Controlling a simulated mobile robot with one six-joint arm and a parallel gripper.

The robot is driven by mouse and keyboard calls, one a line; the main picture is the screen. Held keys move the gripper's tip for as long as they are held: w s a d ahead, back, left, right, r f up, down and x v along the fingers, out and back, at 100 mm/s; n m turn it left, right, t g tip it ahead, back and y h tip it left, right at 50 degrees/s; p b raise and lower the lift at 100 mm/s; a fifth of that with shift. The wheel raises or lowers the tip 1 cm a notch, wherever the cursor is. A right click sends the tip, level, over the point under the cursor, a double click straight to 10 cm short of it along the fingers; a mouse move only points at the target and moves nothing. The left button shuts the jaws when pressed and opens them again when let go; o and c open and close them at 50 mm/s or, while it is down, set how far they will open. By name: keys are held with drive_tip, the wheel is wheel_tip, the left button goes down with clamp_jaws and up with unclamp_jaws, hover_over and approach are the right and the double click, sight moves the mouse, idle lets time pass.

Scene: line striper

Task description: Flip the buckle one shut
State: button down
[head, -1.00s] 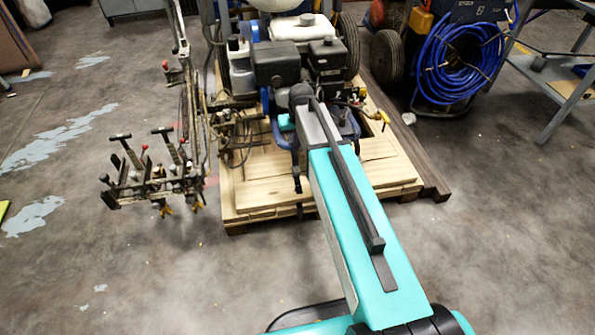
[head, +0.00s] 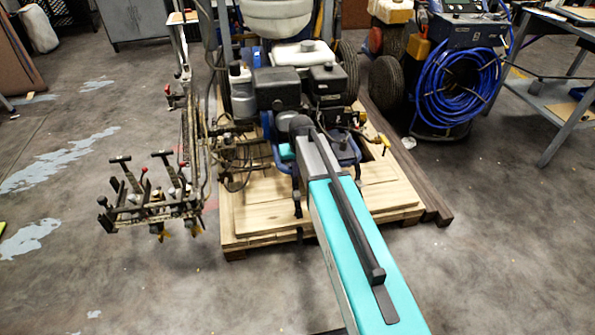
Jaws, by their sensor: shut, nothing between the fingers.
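The line striper stands on a wooden pallet (head: 240,222), with its black engine (head: 277,88) facing me. No buckle can be made out for certain. A carriage (head: 150,205) with upright T-shaped levers and yellow tips sits at the machine's left side; the buckle may be hidden or too small to tell. My teal and grey arm (head: 345,230) reaches up from the bottom right to the front of the engine. The arm's far end hides part of the blue frame (head: 345,155). I cannot make out my gripper; it seems hidden behind the arm.
A blue coiled hose (head: 458,88) hangs on a machine at the back right. A grey work table (head: 555,115) stands at the right edge, and a grey cabinet (head: 146,25) at the back left. Dark beams (head: 435,205) lie along the pallet's right side. The concrete floor in front is clear.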

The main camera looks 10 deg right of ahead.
drive_tip(key=b, duration=0.2)
hover_over(298, 195)
drive_tip(key=w, duration=0.3)
drive_tip(key=f, duration=0.7)
drive_tip(key=shift+s+a+f, duration=0.15)
drive_tip(key=shift+s+f, duration=0.05)
drive_tip(key=shift+s, duration=0.05)
drive_tip(key=shift+s+f+b, duration=0.15)
drive_tip(key=shift+s+f, duration=0.1)
drive_tip(key=shift+s, duration=0.35)
drive_tip(key=shift+s+f+b, duration=0.1)
drive_tip(key=shift+s+f, duration=0.2)
drive_tip(key=shift+s, duration=0.35)
drive_tip(key=shift+s+f+b, duration=0.15)
drive_tip(key=shift+s+f, duration=0.1)
drive_tip(key=shift+s, duration=0.35)
drive_tip(key=shift+d, duration=0.2)
